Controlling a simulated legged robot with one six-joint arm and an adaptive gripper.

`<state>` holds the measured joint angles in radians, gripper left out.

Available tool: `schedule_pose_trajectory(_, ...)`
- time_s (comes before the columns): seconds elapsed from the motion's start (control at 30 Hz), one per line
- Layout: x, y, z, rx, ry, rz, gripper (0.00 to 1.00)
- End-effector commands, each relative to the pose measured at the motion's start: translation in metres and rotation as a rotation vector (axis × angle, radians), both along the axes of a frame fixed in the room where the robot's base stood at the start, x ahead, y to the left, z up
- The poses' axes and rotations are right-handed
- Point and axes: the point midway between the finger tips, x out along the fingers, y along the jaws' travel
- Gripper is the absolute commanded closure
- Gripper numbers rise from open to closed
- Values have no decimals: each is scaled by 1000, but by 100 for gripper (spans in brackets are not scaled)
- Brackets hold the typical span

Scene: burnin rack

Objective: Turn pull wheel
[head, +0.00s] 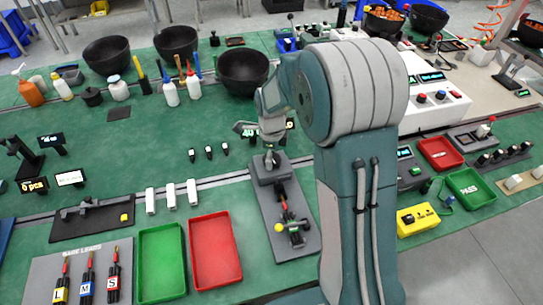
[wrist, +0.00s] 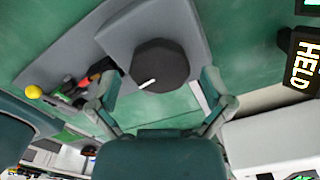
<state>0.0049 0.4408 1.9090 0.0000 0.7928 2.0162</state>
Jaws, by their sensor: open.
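The pull wheel appears to be the dark round wheel (wrist: 160,66) with a white mark near its lower edge. It sits on a grey block (wrist: 120,30) on a grey base plate; in the head view the block (head: 268,175) is at the plate's far end. My gripper (wrist: 158,82) is open, with one finger on each side of the wheel in the wrist view. I cannot tell whether the fingers touch it. In the head view my gripper (head: 262,132) is just above and behind the block, partly hidden by my arm.
A dark clamp-like device with a yellow ball (head: 278,227) lies on the same plate. A red tray (head: 214,250) and green tray (head: 162,262) are to its left. A display reading HELD (wrist: 300,62) is at the right of the wrist view. Green mat left of the plate has small white blocks (head: 171,196).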

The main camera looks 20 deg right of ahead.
Motion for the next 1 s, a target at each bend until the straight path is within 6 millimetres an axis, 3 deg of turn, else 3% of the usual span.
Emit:
schedule_pose_trajectory(0.3,0,0,-4,0,-2,0,0)
schedule_pose_trajectory(0.33,0,0,-4,0,-2,0,9)
schedule_pose_trajectory(0.47,0,0,-4,0,-1,0,67)
schedule_pose_trajectory(0.5,0,0,-4,0,-1,0,72)
schedule_pose_trajectory(1.0,1,0,-5,-1,-2,77,72)
